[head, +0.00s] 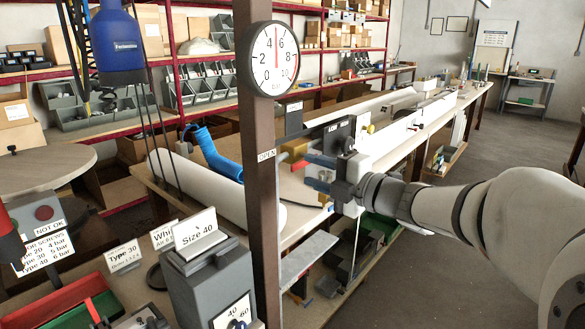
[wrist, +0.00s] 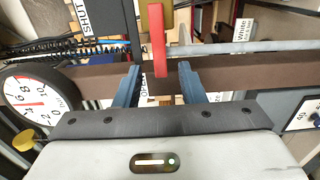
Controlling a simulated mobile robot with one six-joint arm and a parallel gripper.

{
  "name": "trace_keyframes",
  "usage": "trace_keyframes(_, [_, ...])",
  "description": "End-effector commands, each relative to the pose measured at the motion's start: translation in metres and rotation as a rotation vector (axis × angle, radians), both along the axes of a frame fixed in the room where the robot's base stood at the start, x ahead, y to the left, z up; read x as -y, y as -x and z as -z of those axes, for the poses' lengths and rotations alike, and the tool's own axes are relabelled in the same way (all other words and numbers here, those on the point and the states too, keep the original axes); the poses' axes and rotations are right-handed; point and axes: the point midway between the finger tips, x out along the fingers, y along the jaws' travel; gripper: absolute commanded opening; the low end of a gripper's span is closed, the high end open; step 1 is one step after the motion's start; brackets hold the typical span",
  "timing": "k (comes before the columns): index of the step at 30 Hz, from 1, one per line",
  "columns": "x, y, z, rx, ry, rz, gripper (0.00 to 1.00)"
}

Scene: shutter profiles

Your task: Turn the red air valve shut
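The red valve lever (wrist: 159,42) is in the upper middle of the wrist view, in front of a brass valve body (wrist: 143,18). Its free end points toward the OPEN label (wrist: 145,92); the SHUT label (wrist: 90,18) is to the upper left. My gripper (wrist: 159,67) is open, with one blue finger on each side of the lever's end and a visible gap on both sides. In the head view, my gripper (head: 307,171) is beside the brown post, just below the brass body (head: 294,147). The lever is mostly hidden there.
A pressure gauge (head: 275,58) on the brown post (head: 257,150) reads about 5. A grey box (head: 205,280) with a Size 40 card stands at the lower left. A white roll (head: 205,190) lies behind the post. A long bench runs behind my arm.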

Motion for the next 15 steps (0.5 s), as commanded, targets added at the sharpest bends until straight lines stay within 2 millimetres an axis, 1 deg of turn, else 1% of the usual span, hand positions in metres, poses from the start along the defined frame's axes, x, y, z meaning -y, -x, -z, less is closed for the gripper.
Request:
trace_keyframes(3, [-0.017,-0.011,-0.001,-0.003,0.000,-0.004,0.36])
trace_keyframes(9, [-0.041,-0.031,-0.001,-0.003,0.000,-0.003,0.36])
trace_keyframes(15, [-0.053,-0.040,-0.001,-0.002,0.000,0.000,0.36])
